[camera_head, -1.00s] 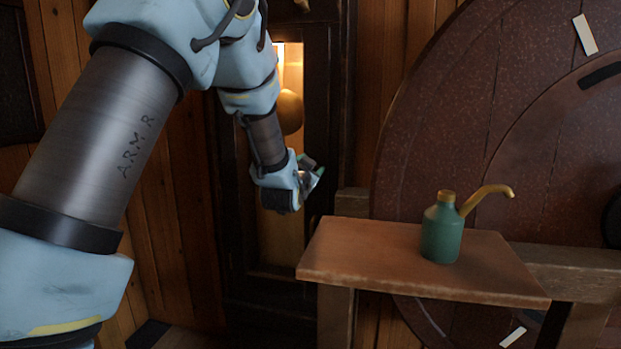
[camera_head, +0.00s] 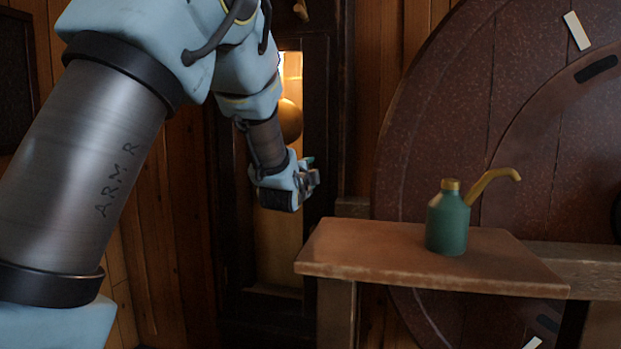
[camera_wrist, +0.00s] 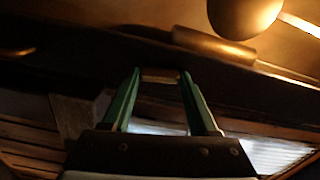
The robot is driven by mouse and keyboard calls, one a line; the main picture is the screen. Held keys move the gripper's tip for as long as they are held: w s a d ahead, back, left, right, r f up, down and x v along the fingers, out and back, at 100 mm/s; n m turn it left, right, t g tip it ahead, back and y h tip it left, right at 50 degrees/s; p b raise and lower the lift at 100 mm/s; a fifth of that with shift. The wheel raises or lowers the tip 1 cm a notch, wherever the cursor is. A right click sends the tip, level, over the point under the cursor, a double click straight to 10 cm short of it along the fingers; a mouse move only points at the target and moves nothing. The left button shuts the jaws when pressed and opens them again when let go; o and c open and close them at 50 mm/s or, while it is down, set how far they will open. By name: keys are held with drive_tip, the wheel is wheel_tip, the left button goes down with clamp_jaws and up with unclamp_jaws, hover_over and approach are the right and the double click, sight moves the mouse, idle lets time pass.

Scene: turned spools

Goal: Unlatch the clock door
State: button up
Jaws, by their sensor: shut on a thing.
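The tall dark clock case (camera_head: 320,120) stands behind my arm, its lit opening showing a round pendulum bob (camera_head: 290,119). My gripper (camera_head: 311,179) is at the right side of this opening, in front of the dark door frame. In the wrist view, my gripper's green fingers (camera_wrist: 161,76) are shut on a small brass-coloured latch piece (camera_wrist: 160,75) against the dark frame (camera_wrist: 90,58). Its full shape and position are hidden by the fingers and shadow. The bob (camera_wrist: 243,14) and a brass cylinder (camera_wrist: 213,45) show beyond the frame.
A green oil can (camera_head: 447,226) with a brass spout stands on a wooden shelf (camera_head: 350,255), right of and below my gripper. A large brown wheel (camera_head: 440,120) stands behind the shelf. Plank wall (camera_head: 180,200) lies to the left.

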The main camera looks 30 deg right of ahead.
drive_tip(key=shift+f+m, duration=0.1)
drive_tip(key=shift+m, duration=0.8)
drive_tip(key=o, duration=1.4)
drive_tip(key=shift+b, duration=0.3)
drive_tip(key=b+v, duration=0.1)
drive_tip(key=v, duration=1)
drive_tip(key=shift+b, duration=0.35)
